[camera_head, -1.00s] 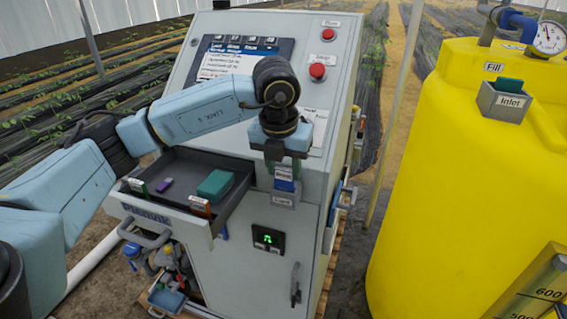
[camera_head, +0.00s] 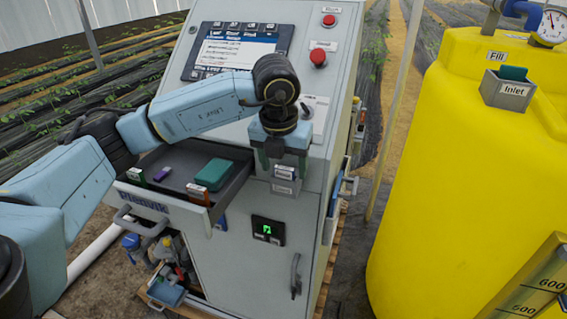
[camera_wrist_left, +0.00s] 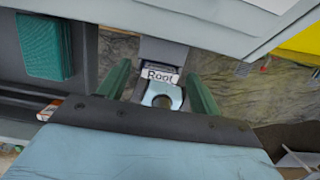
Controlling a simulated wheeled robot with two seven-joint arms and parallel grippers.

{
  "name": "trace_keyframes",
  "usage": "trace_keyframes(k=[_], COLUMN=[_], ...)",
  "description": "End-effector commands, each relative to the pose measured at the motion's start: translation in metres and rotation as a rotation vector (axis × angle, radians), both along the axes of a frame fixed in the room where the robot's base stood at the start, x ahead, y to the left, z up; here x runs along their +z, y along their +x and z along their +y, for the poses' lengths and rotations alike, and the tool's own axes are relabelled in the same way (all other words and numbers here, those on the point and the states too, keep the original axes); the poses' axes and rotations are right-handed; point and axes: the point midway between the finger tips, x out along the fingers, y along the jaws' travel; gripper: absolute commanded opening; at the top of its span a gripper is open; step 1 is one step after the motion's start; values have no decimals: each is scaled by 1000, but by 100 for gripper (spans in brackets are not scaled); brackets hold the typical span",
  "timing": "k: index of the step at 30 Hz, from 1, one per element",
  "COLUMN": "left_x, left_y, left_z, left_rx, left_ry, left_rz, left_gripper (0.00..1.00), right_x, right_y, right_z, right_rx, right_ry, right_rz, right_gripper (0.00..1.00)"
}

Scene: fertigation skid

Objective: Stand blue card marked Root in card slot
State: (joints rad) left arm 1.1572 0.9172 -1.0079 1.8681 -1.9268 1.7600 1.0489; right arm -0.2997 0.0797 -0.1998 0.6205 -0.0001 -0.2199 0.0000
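The card marked Root (camera_wrist_left: 158,76) stands upright in the small grey card slot (camera_head: 284,188) on the cabinet front. Only its white label end (camera_head: 285,172) shows above the slot in the head view; its blue body is hidden inside. My left gripper (camera_head: 283,162) is right above the slot, pointing down. Its green fingers stand on both sides of the card, with a gap to it on each side in the left wrist view (camera_wrist_left: 160,86). My right gripper is in neither view.
The open grey drawer (camera_head: 172,206) at left holds a teal block (camera_head: 214,174), a purple piece (camera_head: 162,174), and green and orange labelled cards. A door handle (camera_head: 296,275) is below the slot.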

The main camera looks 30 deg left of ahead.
Motion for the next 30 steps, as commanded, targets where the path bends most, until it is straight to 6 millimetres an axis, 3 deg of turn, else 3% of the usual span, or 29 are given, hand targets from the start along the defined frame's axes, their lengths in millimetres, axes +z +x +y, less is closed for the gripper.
trace_keyframes(k=[11, 14, 24, 30], left_x=[9, 24, 100, 126], left_y=[-1, -4, -18, -24], left_z=[-1, -1, -5, -6], left_rx=[0, -2, -2, 0], left_ry=[1, 0, -2, 0], left_rz=[-3, -4, -6, -2], left_gripper=[64, 64, 64, 64], right_x=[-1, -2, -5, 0], right_y=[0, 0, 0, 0], right_z=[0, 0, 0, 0], right_rx=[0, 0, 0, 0], right_ry=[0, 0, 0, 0], right_rz=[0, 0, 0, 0], right_gripper=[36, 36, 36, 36])
